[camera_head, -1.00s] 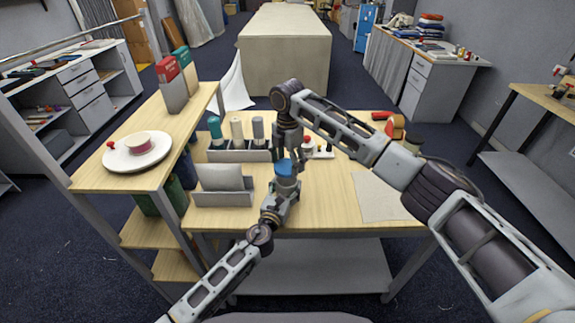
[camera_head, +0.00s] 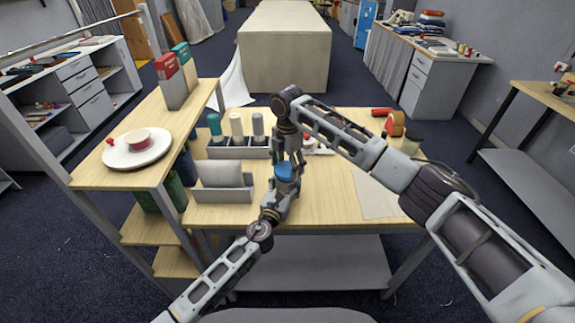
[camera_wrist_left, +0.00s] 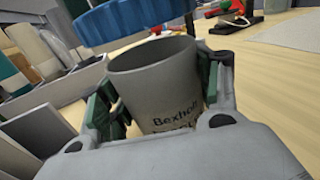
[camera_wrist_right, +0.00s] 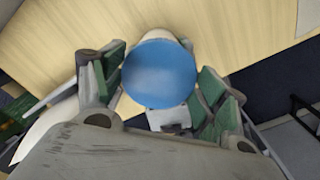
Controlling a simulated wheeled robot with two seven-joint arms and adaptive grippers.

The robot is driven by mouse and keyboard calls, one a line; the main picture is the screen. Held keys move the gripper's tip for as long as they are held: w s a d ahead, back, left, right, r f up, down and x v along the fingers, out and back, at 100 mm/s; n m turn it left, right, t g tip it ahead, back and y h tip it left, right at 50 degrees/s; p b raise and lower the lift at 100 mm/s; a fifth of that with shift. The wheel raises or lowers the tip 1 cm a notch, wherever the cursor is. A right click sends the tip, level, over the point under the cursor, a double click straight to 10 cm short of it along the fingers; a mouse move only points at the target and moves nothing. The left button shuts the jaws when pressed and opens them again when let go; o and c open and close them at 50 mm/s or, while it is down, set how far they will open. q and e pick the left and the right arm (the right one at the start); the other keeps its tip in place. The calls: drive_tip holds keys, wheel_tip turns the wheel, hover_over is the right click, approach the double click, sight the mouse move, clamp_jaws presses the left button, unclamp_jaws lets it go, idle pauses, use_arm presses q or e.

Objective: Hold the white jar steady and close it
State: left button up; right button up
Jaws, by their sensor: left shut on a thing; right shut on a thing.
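The white jar (camera_wrist_left: 160,95), greyish in this light with dark lettering, stands open in the left wrist view, its mouth showing. My left gripper (camera_head: 279,204) is shut around its sides above the table. A blue lid (camera_head: 284,172) is over the jar; it also shows in the left wrist view (camera_wrist_left: 135,18), apart from the rim and a little above it. My right gripper (camera_head: 289,157) comes from above and is shut on the lid. In the right wrist view the lid (camera_wrist_right: 160,73) is a round disc between the green finger pads. The jar is mostly hidden in the head view.
A grey divided holder (camera_head: 238,150) with several bottles and a grey tray (camera_head: 222,195) stand left of the grippers on the wooden table (camera_head: 325,207). A pale sheet (camera_head: 376,194) lies at right. Tape rolls (camera_head: 396,124) are at the back right. A shelf (camera_head: 185,118) borders the left.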

sight(289, 168)
drive_tip(key=shift+f, duration=0.2)
drive_tip(key=shift+f, duration=0.7)
drive_tip(key=shift+f, duration=0.55)
idle(0.7)
use_arm(q)
clamp_jaws()
use_arm(e)
drive_tip(key=shift+o, duration=0.3)
drive_tip(key=m, duration=0.6)
drive_tip(key=shift+s, duration=0.1)
drive_tip(key=shift+d, duration=0.1)
use_arm(q)
drive_tip(key=shift+a, duration=0.15)
use_arm(e)
drive_tip(key=shift+d, duration=0.15)
idle(0.3)
